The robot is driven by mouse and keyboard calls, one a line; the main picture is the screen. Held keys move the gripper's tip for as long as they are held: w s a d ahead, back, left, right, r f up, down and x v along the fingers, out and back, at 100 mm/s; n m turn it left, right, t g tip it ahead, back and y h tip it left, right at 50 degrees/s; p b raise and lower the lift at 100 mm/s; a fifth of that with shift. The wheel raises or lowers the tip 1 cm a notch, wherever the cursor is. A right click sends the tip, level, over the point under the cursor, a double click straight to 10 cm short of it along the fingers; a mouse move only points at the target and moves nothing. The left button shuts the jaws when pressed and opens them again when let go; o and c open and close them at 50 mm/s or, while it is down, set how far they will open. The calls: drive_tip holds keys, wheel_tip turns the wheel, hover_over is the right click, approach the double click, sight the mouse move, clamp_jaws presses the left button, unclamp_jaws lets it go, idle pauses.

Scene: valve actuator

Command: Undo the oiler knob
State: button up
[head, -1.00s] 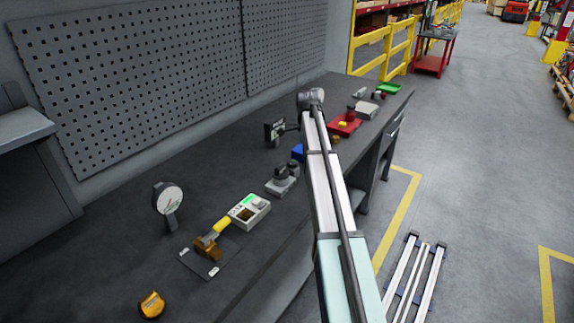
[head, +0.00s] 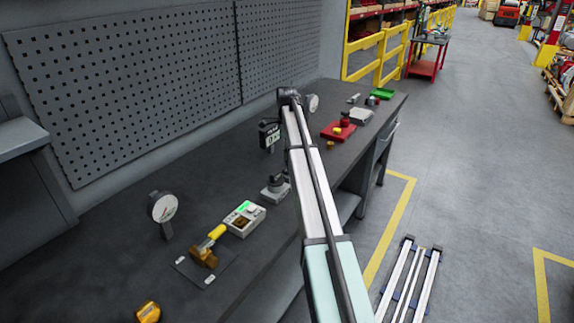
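I cannot tell for certain which part is the oiler knob. In the head view, a grey device (head: 275,188) with a dark round top stands on the bench left of my arm. A red block (head: 338,131) with a yellow part on it lies right of my arm, with a small brass-coloured piece (head: 330,145) in front of it. My arm reaches up over the bench, its far joint near the round dial.
The dark bench (head: 110,240) also bears a white-faced gauge (head: 163,208), a yellow-handled valve (head: 205,252), a white-green box (head: 244,218), a dark display unit (head: 269,136), a round dial (head: 312,103) and a green tray (head: 382,94). A pegboard (head: 120,80) stands behind.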

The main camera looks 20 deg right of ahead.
wheel_tip(320, 180, down, 8)
drive_tip(key=shift+r+p, duration=0.1)
drive_tip(key=shift+p, duration=0.8)
drive_tip(key=c, duration=1.1)
